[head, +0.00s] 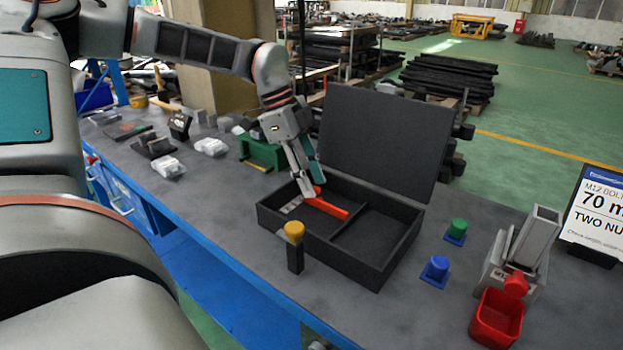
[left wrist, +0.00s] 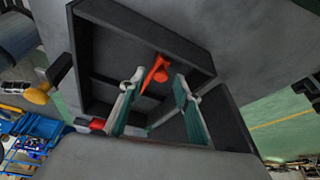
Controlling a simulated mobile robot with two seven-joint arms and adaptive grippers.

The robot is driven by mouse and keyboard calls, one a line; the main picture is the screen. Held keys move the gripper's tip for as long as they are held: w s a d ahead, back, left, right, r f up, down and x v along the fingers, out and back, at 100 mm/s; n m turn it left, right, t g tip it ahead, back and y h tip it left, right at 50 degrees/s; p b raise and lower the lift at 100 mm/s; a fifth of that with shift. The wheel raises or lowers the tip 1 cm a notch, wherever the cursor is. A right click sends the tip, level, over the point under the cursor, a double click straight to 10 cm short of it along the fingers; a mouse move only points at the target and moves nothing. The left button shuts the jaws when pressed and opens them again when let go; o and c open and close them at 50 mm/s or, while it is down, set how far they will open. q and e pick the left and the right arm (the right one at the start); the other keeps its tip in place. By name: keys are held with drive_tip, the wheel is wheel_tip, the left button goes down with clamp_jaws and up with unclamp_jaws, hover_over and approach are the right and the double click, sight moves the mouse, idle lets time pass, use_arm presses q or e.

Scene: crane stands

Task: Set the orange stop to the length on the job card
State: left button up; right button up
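The orange stop (head: 328,208) is a long orange piece inside the left part of an open black case (head: 345,262), beside a pale strip. My left gripper (head: 308,188) reaches down into the case at the stop's far end. In the left wrist view, the stop (left wrist: 154,74) shows between my two spread fingers (left wrist: 160,82), with gaps on both sides. Contact cannot be told. The job card (head: 600,205) at the right edge reads "M12 BOL…", "70 m…" and "TWO NU…"; its right side is cut off. My right gripper is not in view.
The case lid (head: 385,140) stands open behind. A yellow-topped black post (head: 295,255) stands at the case's front. Green (head: 457,230) and blue (head: 435,270) knobs, a red bin (head: 497,318) and a grey metal device (head: 535,240) are to the right. A green block (head: 262,150) stands behind left.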

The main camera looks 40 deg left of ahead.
use_arm(q)
drive_tip(key=v, duration=1.2)
drive_tip(key=shift+f, duration=0.1)
